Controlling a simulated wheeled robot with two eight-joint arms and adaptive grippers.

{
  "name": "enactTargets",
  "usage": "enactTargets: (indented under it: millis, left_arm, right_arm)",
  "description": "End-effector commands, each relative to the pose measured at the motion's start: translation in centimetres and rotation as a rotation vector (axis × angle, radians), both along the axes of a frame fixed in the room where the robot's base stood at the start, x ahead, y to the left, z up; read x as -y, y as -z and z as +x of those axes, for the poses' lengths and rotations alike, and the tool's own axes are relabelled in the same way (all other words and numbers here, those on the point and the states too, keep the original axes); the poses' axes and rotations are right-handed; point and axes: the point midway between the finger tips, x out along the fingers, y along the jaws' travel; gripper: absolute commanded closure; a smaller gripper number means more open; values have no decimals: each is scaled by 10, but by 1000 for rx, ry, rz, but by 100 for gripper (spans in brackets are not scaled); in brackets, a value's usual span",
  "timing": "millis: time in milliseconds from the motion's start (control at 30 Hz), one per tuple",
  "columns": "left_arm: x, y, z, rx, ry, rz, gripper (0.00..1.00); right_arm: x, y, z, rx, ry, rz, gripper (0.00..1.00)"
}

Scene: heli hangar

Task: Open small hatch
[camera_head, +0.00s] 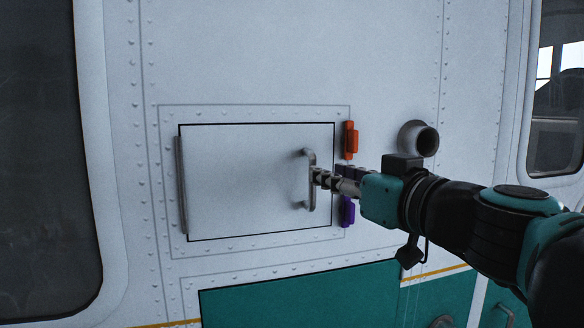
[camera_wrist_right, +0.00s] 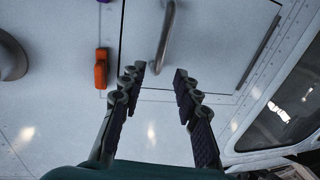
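The small hatch (camera_head: 240,180) is a pale rectangular panel in the white fuselage wall, lying flush and closed, with a dark gap line around it. Its hinge rod (camera_head: 181,185) runs down the left edge. A grey vertical bar handle (camera_head: 309,197) sits near its right edge; it also shows in the wrist view (camera_wrist_right: 166,35). My right gripper (camera_head: 318,178) reaches in from the right to the handle's middle. In the wrist view its fingers (camera_wrist_right: 160,70) are spread, with the handle's near end between the tips. Contact cannot be told. My left gripper is out of view.
An orange latch (camera_head: 350,140) and a purple latch (camera_head: 347,211) sit just right of the hatch, close to my right gripper. A round pipe stub (camera_head: 426,140) sticks out further right. A teal panel (camera_head: 300,297) lies below. The wall left of the hatch is clear.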

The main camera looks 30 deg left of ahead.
Motion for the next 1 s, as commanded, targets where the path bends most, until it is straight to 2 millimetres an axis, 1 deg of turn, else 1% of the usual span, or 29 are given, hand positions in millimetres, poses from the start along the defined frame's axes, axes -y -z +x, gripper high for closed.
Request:
enactTargets:
  millis: [300, 400, 533, 800, 833, 867, 900, 933, 1000]
  left_arm:
    - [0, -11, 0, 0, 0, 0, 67]
    - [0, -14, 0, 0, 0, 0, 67]
    - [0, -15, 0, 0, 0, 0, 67]
    - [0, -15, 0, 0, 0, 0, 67]
    - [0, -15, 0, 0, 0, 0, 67]
    - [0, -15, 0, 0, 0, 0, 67]
    - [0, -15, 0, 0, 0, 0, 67]
    - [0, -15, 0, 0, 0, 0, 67]
    - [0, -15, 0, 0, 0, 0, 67]
  right_arm:
    - [-45, -1, 23, 0, -4, 0, 68]
    - [-55, -1, 30, -1, -2, 0, 68]
    - [-63, 0, 34, -1, -2, 0, 68]
    - [-64, 0, 35, -1, -1, 0, 68]
    - [-64, 0, 35, -1, -1, 0, 73]
    - [-64, 0, 35, -1, -1, 0, 81]
    - [-64, 0, 35, -1, -1, 0, 92]
    - [-64, 0, 35, -1, -1, 0, 100]
    - [-64, 0, 35, -1, -1, 0, 100]
